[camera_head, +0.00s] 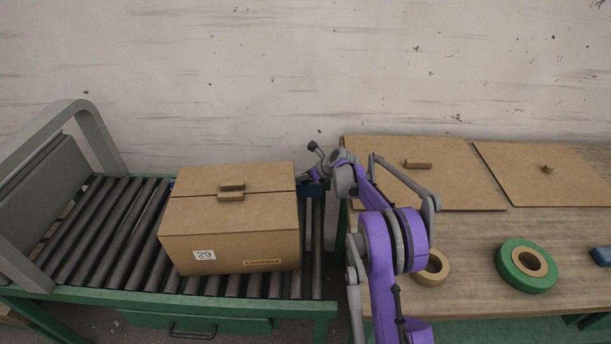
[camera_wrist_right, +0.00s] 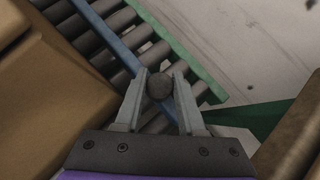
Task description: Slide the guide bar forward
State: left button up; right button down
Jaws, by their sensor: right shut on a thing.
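The guide bar (camera_wrist_right: 112,40) is a blue bar lying across the dark rollers. It runs diagonally in the right wrist view, with a round dark grey knob (camera_wrist_right: 159,85) at its near part. My right gripper (camera_wrist_right: 160,88) is shut on this knob, one finger on each side. In the head view my right gripper (camera_head: 304,178) is small, at the back right corner of the cardboard box (camera_head: 235,240). A short blue piece of the bar (camera_head: 318,188) shows beside it, and the box hides most of the rest. My left gripper is not in view.
The box stands on the roller conveyor (camera_head: 100,225), close to the gripper. A grey arch frame (camera_head: 95,135) stands at the left. The wooden table (camera_head: 460,240) at the right bears cardboard sheets (camera_head: 545,185), a green ring roll (camera_head: 512,272) and a tan roll (camera_head: 432,275).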

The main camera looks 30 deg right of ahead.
jog(key=c, duration=0.5)
grip_release()
jog(key=v, duration=1.1)
jog(key=shift+w, duration=0.15)
